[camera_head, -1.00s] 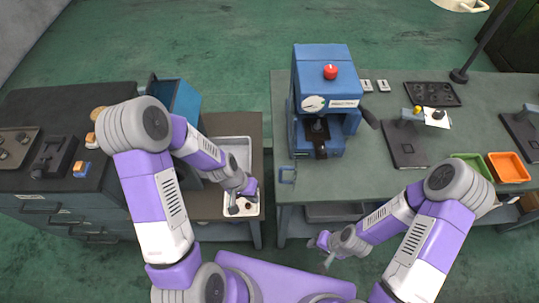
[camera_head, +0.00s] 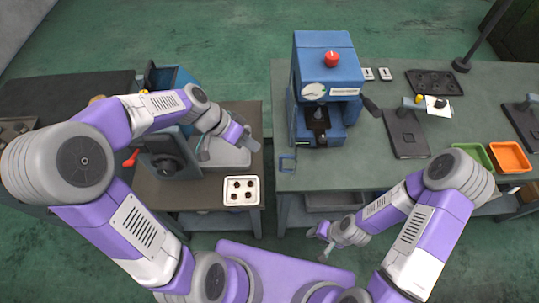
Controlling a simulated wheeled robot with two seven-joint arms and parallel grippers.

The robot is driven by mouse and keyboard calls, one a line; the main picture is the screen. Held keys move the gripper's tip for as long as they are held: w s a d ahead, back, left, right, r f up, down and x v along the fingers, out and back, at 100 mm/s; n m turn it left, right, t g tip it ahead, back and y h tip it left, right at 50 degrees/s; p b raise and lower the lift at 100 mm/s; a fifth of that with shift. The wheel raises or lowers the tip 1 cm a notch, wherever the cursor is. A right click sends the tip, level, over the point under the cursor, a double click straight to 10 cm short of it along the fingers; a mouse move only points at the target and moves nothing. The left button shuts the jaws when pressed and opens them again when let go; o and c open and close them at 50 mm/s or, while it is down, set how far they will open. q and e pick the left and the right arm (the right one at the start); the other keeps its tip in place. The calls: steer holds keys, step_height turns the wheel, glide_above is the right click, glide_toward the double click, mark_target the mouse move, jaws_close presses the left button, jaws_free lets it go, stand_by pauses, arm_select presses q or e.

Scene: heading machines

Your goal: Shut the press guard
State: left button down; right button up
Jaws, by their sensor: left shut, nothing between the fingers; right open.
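The blue press (camera_head: 327,75) with a red knob stands at the left end of the right-hand table. Its front opening shows dark tooling inside. The guard panel is seen nearly edge-on and is hard to make out. My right gripper (camera_head: 324,248) is open and empty, low in front of the table.
A white tray (camera_head: 241,204) with several dark holes or parts sits on the brown stand, below a metal tray (camera_head: 228,157). A grey-blue machine (camera_head: 168,148) with a red lever stands left. Green (camera_head: 473,157) and orange (camera_head: 510,158) bins sit far right.

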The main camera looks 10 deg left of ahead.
arm_select(q)
steer(key=d+f, duration=0.3)
steer(key=d, duration=0.2)
steer(key=shift+s+d, duration=0.35)
steer(key=shift+s, duration=0.1)
steer(key=shift+d, duration=0.15)
